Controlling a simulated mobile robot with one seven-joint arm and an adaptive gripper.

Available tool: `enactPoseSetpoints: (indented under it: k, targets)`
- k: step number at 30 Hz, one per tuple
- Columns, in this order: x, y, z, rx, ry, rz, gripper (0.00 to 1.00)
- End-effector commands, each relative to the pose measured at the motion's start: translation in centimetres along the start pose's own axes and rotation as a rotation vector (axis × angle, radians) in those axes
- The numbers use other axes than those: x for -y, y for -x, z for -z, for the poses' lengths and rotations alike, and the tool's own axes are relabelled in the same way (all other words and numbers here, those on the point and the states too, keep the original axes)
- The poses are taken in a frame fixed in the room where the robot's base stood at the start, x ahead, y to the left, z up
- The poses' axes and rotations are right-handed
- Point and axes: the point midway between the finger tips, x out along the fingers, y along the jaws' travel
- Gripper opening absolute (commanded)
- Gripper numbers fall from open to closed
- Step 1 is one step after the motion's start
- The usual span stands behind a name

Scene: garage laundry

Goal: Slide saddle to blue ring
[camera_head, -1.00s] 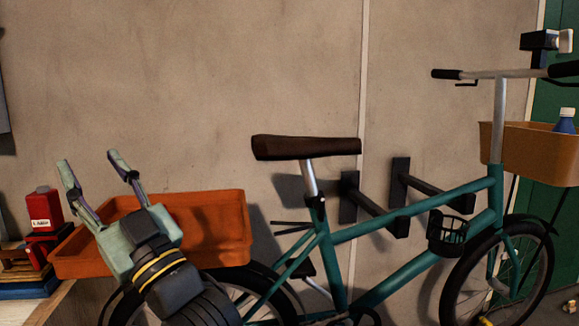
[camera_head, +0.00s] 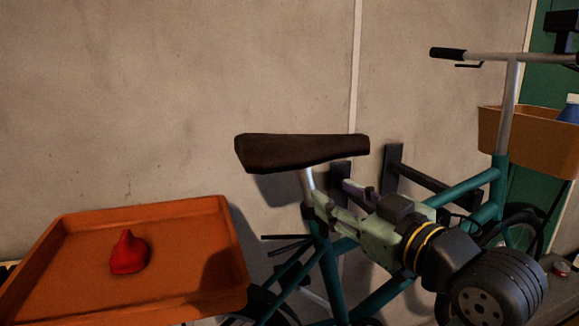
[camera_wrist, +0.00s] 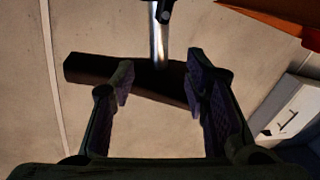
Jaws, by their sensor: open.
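The dark brown saddle (camera_head: 300,152) sits on a silver seat post (camera_head: 306,183) that rises from the teal bicycle frame (camera_head: 330,275). My gripper (camera_head: 333,199) is below the saddle, beside the post, with its fingers pointing left toward it. In the wrist view the saddle (camera_wrist: 85,72) lies across, beyond the open fingers (camera_wrist: 160,82), and the silver post (camera_wrist: 158,42) runs up from it, in line with the gap. I cannot tell whether a finger touches the post. No blue ring can be made out; part of the post is behind my gripper.
An orange tray (camera_head: 75,280) at the lower left holds a red object (camera_head: 128,253). Dark brackets (camera_head: 393,168) stick out from the wall behind the bicycle. The handlebar (camera_head: 505,58) and an orange basket (camera_head: 500,128) are at the right. The wall above the saddle is clear.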

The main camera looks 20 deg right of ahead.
Motion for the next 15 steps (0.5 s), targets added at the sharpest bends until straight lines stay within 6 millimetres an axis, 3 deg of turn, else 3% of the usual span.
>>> enactPoseSetpoints:
  k: [5,15]
  targets:
    - [-0.1,-1.1,0.1,0.004,-0.001,0.001,0.42]
    - [-0.1,-7.4,0.1,0.003,-0.003,0.002,0.42]
